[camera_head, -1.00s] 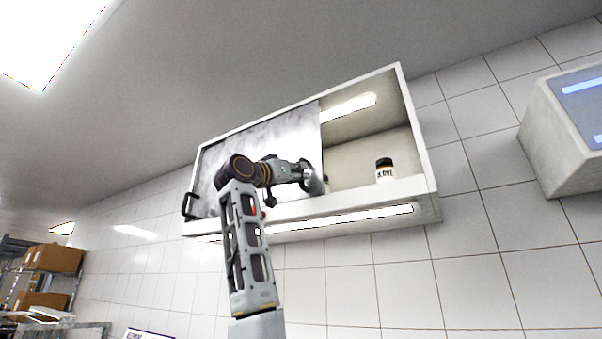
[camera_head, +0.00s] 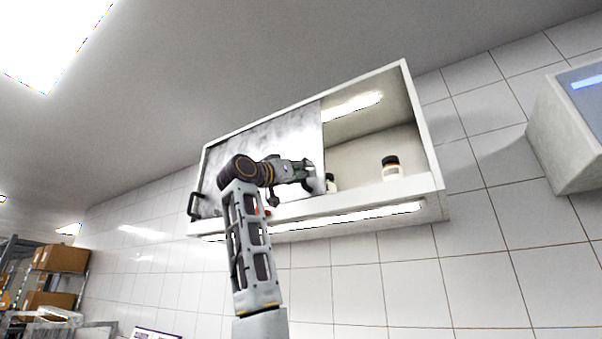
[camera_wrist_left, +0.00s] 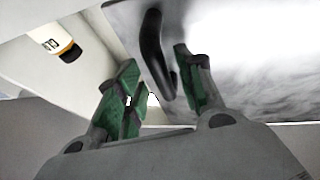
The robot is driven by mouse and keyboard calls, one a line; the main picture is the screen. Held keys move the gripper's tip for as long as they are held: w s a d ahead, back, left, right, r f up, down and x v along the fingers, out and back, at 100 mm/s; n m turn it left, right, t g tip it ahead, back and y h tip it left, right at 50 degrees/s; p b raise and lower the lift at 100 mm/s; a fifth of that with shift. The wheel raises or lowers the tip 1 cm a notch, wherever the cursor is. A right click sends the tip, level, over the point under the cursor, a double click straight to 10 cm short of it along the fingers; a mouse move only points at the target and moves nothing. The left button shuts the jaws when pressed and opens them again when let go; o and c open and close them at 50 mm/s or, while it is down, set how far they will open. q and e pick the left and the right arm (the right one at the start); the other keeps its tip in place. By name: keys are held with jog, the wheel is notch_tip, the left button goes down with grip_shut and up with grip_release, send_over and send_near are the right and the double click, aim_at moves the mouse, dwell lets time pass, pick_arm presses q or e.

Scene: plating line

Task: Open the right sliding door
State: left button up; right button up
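The wall cabinet (camera_head: 437,150) has a shiny metal sliding door panel (camera_head: 300,125) over its left part; its right part stands open. My left gripper (camera_head: 308,178) is at the panel's right edge, near its lower end. In the left wrist view the gripper (camera_wrist_left: 155,72) is open, with green finger pads apart. A black door handle (camera_wrist_left: 152,45) on the shiny panel lies in the gap between the fingers, with space visible beside it; contact cannot be told. In the head view this handle is hidden by the gripper. Another black handle (camera_head: 195,206) shows at the cabinet's left end. My right gripper is not in view.
A grey wall unit (camera_head: 565,130) is at the right. A rack with cardboard boxes (camera_head: 62,259) stands far left.

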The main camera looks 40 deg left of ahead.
pick_arm(q)
jog(key=shift+s+f, duration=0.1)
jog(key=v, duration=1.1)
jog(key=shift+s+f, duration=0.2)
jog(key=shift+s, duration=0.15)
dwell(0.5)
